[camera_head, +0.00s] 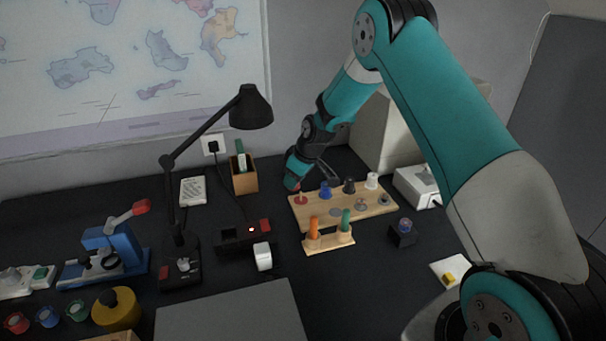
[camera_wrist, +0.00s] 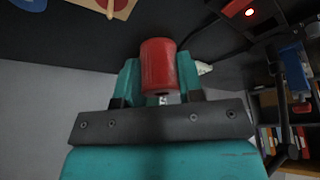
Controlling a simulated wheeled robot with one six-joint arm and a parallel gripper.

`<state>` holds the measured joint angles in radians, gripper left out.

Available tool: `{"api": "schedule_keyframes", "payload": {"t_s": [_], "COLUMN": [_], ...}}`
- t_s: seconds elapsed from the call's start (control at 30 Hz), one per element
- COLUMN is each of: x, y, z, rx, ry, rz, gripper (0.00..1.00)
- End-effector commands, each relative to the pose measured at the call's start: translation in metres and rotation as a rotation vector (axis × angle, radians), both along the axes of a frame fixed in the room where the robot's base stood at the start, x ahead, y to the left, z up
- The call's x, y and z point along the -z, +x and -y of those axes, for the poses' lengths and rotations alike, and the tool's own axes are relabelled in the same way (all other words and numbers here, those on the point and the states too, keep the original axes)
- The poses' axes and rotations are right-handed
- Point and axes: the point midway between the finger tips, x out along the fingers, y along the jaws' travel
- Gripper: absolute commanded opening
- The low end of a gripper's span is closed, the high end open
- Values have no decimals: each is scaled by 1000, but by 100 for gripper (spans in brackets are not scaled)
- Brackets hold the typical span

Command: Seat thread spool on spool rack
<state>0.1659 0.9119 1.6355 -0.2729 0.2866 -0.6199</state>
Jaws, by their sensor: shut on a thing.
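A red thread spool (camera_wrist: 160,66) is in my gripper (camera_wrist: 160,98), shut on it in the wrist view. In the head view my gripper (camera_head: 292,184) is at the left back corner of the wooden spool rack (camera_head: 315,218), and the spool is mostly hidden there. The rack has a red disc with a bare peg (camera_head: 301,199) at its left end. This disc also shows at the top of the wrist view (camera_wrist: 112,5), apart from the spool.
A small wooden holder (camera_head: 328,243) with orange and green pieces stands in front of the rack. A pen box (camera_head: 244,180) and black lamp (camera_head: 172,190) are to the left. A white device (camera_head: 416,184) and a dark small box (camera_head: 402,236) are to the right.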

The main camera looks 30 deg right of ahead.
Motion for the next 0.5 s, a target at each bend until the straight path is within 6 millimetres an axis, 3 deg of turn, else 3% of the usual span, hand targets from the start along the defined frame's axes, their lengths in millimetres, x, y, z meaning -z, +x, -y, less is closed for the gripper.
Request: {"api": "schedule_keyframes", "payload": {"t_s": [0.03, 0.2, 0.5], "x": [8, 3, -4], "y": [16, 41, 48], "z": [11, 34, 45], "rx": [-74, -299, -410], "ry": [-1, -2, -1], "rz": [5, 2, 0], "gripper": [12, 12, 12]}}
